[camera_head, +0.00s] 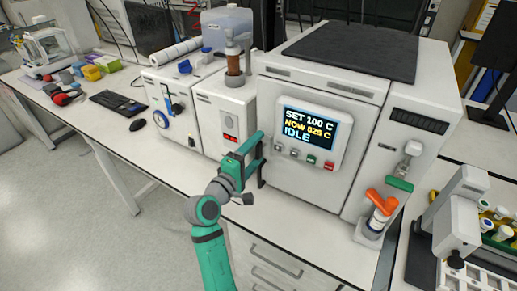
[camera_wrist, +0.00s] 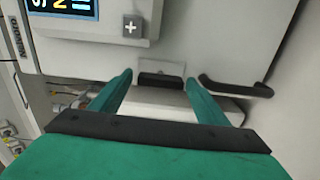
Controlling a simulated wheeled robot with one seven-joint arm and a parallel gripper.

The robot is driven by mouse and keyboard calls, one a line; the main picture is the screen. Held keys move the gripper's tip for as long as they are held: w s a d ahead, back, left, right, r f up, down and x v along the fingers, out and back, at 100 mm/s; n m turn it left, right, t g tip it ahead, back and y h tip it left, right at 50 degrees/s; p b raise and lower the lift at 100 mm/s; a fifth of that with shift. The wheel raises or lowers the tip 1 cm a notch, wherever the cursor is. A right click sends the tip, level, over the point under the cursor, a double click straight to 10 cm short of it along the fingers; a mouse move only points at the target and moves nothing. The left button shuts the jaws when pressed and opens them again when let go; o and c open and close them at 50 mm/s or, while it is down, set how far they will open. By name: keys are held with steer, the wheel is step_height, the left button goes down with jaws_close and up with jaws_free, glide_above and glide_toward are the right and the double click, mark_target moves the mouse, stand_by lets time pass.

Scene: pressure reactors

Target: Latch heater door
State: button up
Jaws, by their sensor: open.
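The heater is a large white unit with a dark top (camera_head: 345,50). Its front door (camera_head: 300,178) carries a display (camera_head: 310,125) reading SET 100 C, NOW 028 C, IDLE. The door looks closed or nearly so; I cannot tell whether it is latched. My gripper (camera_head: 263,148) is at the door's left edge, fingers pointing at it. In the wrist view my gripper (camera_wrist: 158,82) is open, with a small dark latch piece (camera_wrist: 160,80) on a grey plate seen between its fingertips. A dark bar handle (camera_wrist: 235,88) lies just right of the fingers. I cannot tell whether anything touches.
A white box with a red button (camera_head: 229,139) stands close on the heater's left. A keyboard (camera_head: 118,103) and mouse (camera_head: 137,122) lie farther left. A narrow bench strip in front of the heater is clear.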

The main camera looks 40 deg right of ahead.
steer(key=v, duration=1)
steer(key=shift+s, duration=0.15)
steer(key=shift+f, duration=0.1)
